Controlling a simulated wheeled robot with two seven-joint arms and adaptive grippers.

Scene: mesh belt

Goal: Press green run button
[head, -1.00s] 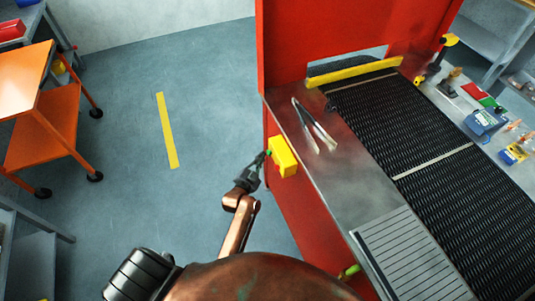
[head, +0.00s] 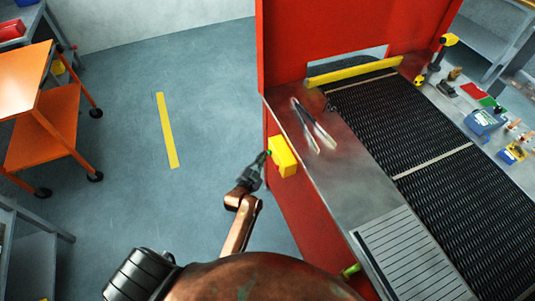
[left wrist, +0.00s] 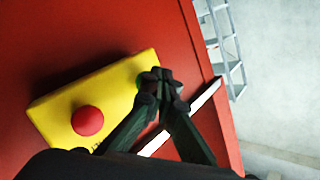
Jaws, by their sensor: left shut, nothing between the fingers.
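The yellow control box (head: 283,156) is fixed on the side of the red machine housing. In the left wrist view the box (left wrist: 120,84) carries a red round button (left wrist: 87,120). A bit of the green run button (left wrist: 144,79) shows behind my fingertips at the box's other end. My left gripper (head: 265,157) is shut and empty, its tips at the green button; the left wrist view also shows its closed tips (left wrist: 160,77) over it. The fingers hide most of the button, so I cannot tell whether it is pressed in. My right gripper is not in view.
Metal tongs (head: 313,124) lie on the steel ledge (head: 328,172) above the box. The black mesh belt (head: 430,150) runs beyond it. An orange cart (head: 48,130) stands at the left. The floor (head: 210,110) between cart and machine is clear.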

